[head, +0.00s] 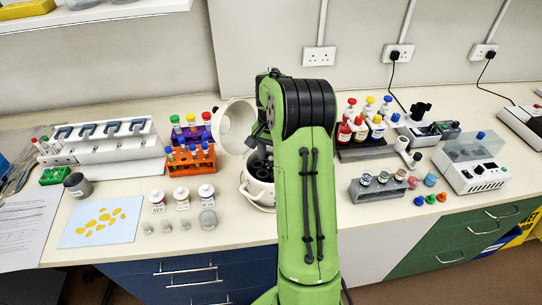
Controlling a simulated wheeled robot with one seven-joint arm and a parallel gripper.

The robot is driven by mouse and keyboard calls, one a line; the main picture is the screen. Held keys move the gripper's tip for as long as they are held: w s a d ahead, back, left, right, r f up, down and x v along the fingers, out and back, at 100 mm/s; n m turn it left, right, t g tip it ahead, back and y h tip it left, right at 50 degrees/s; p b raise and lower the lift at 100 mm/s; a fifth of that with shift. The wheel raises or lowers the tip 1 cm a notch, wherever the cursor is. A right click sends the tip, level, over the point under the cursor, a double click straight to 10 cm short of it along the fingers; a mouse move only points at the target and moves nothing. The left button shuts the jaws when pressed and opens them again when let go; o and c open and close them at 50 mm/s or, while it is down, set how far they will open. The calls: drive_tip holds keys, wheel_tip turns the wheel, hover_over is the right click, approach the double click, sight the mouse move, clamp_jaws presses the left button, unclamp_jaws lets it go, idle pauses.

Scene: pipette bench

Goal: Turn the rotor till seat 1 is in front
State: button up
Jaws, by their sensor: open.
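The white centrifuge (256,190) stands on the bench, mostly behind my green arm. Its round lid (234,124) is raised, tilted up at the left. The dark rotor (258,169) shows only in part inside the bowl; its seat numbers cannot be read, so I cannot tell which seat is in front. My gripper (263,151) is over the bowl, largely hidden by my arm. The little that shows is dark, and it is open. Whether it touches the rotor cannot be told.
Purple and orange tube racks (190,162) stand close left of the lid. White-capped bottles (182,199) stand in front of them. Some bare bench lies along the front edge.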

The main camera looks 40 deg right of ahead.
drive_tip(key=shift+f, duration=0.15)
clamp_jaws()
drive_tip(key=shift+m, duration=0.4)
drive_tip(key=m+b, duration=0.1)
drive_tip(key=m, duration=0.5)
drive_tip(key=shift+w, duration=0.1)
drive_tip(key=m+b, duration=0.1)
drive_tip(key=m, duration=0.3)
drive_tip(key=shift+m+b, duration=0.6)
drive_tip(key=shift+m, duration=1)
